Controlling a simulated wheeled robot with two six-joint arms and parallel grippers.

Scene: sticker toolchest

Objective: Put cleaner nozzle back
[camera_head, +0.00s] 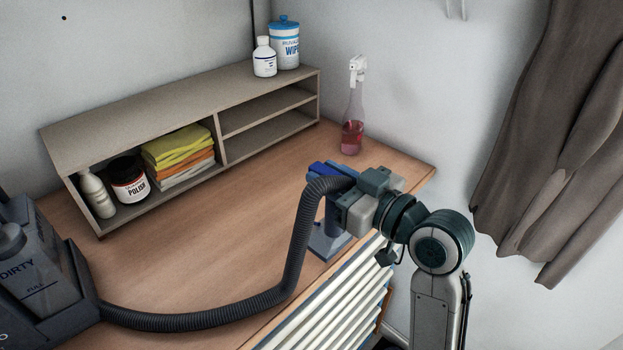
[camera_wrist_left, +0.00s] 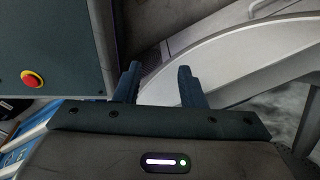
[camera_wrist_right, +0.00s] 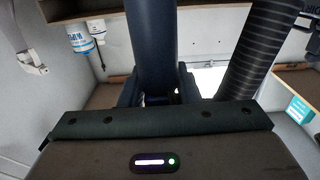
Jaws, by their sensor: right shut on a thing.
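The cleaner nozzle (camera_head: 329,242) is blue-grey with a bright blue part on top and a wide flat foot pointing down. My right gripper (camera_head: 355,205) is shut on it, near the front right edge of the worktop. I cannot tell if the foot touches anything. In the right wrist view the nozzle's dark tube (camera_wrist_right: 153,45) runs between the fingers. A ribbed black hose (camera_head: 292,250) links the nozzle to the cleaner machine (camera_head: 60,280) at the lower left, with a tank marked DIRTY. My left gripper (camera_wrist_left: 158,84) is open and empty; the head view does not show it.
A wooden shelf (camera_head: 218,152) holds yellow and orange cloths (camera_head: 178,152), a polish jar (camera_head: 129,180) and a white bottle (camera_head: 97,195). A spray bottle (camera_head: 352,125) stands behind the gripper. White drawers (camera_head: 335,310) face the front. The middle of the worktop (camera_head: 215,260) is clear.

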